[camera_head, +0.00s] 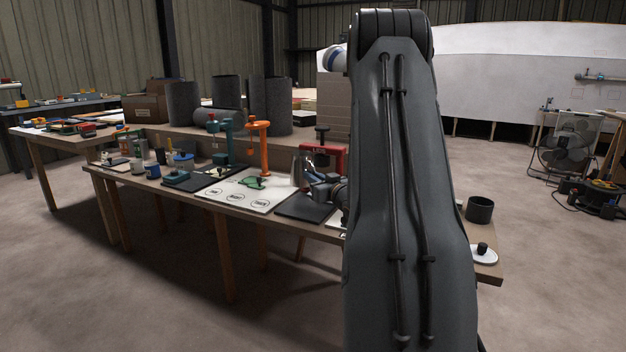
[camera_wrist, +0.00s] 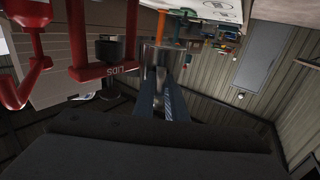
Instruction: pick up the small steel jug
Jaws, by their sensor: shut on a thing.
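The small steel jug (camera_wrist: 163,57) shows in the wrist view as a shiny metal cylinder at the tips of my gripper (camera_wrist: 163,80). The two long fingers are shut on it. In the head view the jug (camera_head: 302,163) shows as a bright shape above the far edge of the dark mat, with my gripper (camera_head: 312,180) beside its lower right. My arm hides what lies right of it. I cannot tell whether the jug's base touches the table.
A red stand marked LIDS (camera_wrist: 104,70) is close beside the jug. An orange stand (camera_head: 259,145) and a teal stand (camera_head: 227,140) are to the left. A white board (camera_head: 240,201) and a dark mat (camera_head: 303,209) lie on the bench. A dark cup (camera_head: 479,210) stands right of my arm.

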